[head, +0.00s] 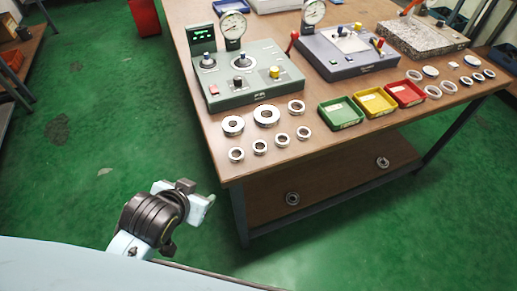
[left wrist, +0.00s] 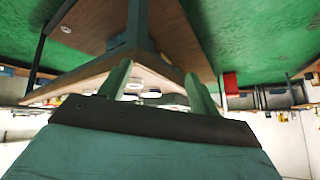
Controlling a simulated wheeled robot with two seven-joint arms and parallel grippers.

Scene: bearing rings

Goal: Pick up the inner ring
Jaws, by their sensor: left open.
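Several metal rings lie on the wooden table near its front left corner: two larger ones with dark centres, a large ring (head: 266,116) and another (head: 233,125), and smaller rings such as one (head: 296,107) and one at the front (head: 236,155). More pale rings (head: 433,92) lie at the right end. I cannot tell which is the inner ring. My left gripper (head: 203,208) is off the table's left front corner, apart from all rings. In the left wrist view its two fingers (left wrist: 158,82) are spread with nothing gripped. My right gripper is not in view.
The table (head: 330,155) has green (head: 340,113), yellow (head: 375,102) and red (head: 405,94) trays. A green-grey gauge unit (head: 250,92) and a dark gauge unit (head: 345,65) stand behind the rings. A lower shelf (head: 335,185) holds two round parts. Green floor is free left of the table.

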